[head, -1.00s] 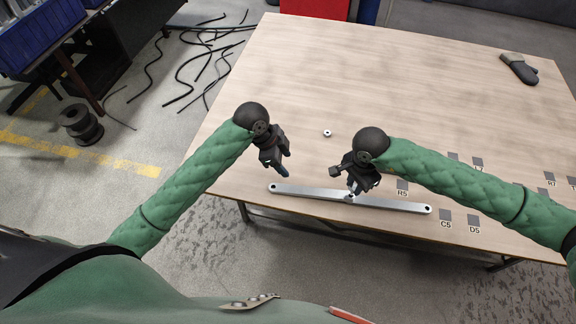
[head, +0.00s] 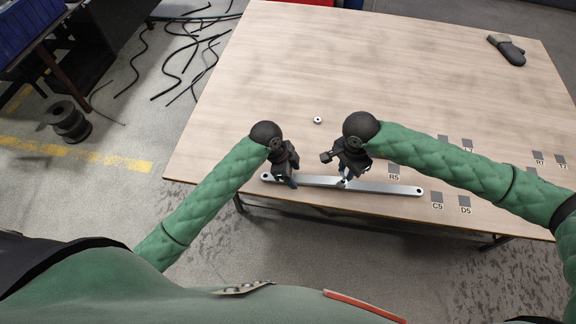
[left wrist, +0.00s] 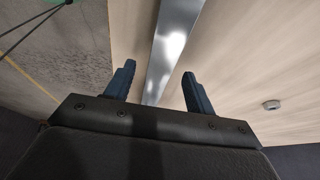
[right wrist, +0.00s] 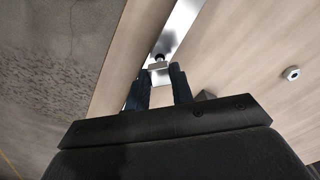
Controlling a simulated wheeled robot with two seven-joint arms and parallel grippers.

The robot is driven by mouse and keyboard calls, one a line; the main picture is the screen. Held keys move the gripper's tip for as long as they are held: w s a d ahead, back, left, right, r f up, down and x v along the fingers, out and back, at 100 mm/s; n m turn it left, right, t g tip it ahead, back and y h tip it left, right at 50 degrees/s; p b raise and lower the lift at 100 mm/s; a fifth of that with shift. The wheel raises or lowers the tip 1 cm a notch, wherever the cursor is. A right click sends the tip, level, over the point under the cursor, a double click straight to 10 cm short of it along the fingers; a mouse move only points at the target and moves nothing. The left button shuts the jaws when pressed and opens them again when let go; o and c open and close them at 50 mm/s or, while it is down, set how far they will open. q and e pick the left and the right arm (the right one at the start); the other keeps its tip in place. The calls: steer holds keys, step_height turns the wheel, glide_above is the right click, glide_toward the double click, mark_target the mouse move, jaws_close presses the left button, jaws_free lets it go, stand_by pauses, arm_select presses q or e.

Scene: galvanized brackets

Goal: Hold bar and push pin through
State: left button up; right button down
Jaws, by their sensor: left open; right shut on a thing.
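The metal bar (head: 382,187) lies flat near the table's front edge, with a hole at each end. My left gripper (head: 286,181) is open over the bar's left part. In the left wrist view its two fingers (left wrist: 158,88) stand apart, with the bar (left wrist: 172,45) running between them. My right gripper (head: 346,178) is over the bar's middle, shut on a small light piece, seemingly the pin (right wrist: 157,67). A dark round spot shows just beyond it over the bar (right wrist: 185,22). Whether the pin is in a hole is hidden by the fingers.
A small round nut or ring (head: 318,120) lies behind the grippers on the table (head: 270,60). Dark labelled squares (head: 437,197) lie to the right. The table's middle is mostly clear.

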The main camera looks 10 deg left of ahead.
arm_select(q)
steer(key=shift+x, duration=0.8)
jaws_close()
arm_select(e)
steer(key=shift+f, duration=1.65)
stand_by(1.9)
steer(key=c, duration=1.1)
jaws_free()
steer(key=shift+c, duration=0.2)
steer(key=shift+r, duration=0.1)
steer(key=shift+r, duration=2.9)
